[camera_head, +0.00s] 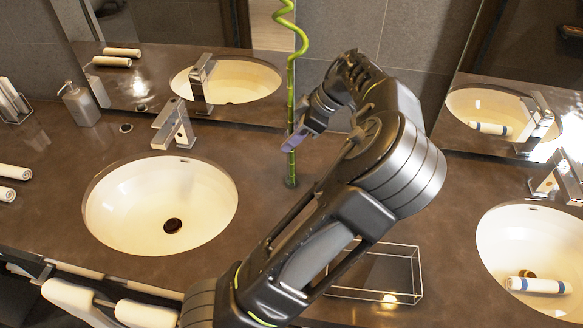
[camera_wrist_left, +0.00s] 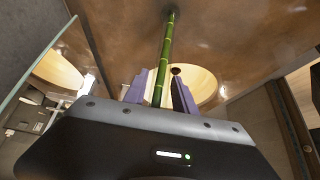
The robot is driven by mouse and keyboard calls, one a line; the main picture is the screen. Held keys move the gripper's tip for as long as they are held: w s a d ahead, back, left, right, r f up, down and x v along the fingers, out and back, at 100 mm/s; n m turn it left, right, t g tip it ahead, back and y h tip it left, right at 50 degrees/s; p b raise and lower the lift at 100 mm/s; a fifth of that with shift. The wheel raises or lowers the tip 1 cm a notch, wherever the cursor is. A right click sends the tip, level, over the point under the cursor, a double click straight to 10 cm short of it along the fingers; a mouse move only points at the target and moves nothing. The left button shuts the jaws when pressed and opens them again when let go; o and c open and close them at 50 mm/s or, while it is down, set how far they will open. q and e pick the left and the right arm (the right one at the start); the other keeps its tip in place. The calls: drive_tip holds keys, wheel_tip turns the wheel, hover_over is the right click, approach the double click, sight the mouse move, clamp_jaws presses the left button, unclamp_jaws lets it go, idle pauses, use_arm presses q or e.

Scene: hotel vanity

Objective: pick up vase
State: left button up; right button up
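A tall green bamboo stalk (camera_head: 291,88) with a curled top stands upright on the brown counter, near the mirror between the two sinks. I see no separate vase body around it, only a small dark spot at its foot. My left gripper (camera_head: 298,138) is at the lower half of the stalk. In the left wrist view the stalk (camera_wrist_left: 167,50) passes between the two purple-grey fingers of the left gripper (camera_wrist_left: 160,92). The fingers look apart, with the stalk between them. Whether either finger touches it is hard to see. My right gripper is not in view.
A white oval sink (camera_head: 125,215) with a chrome faucet (camera_head: 172,122) lies left, another sink (camera_head: 500,240) right. A clear tray (camera_head: 420,270) is by the front edge. The mirror is close behind the stalk.

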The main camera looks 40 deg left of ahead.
use_arm(q)
clamp_jaws()
idle(1.1)
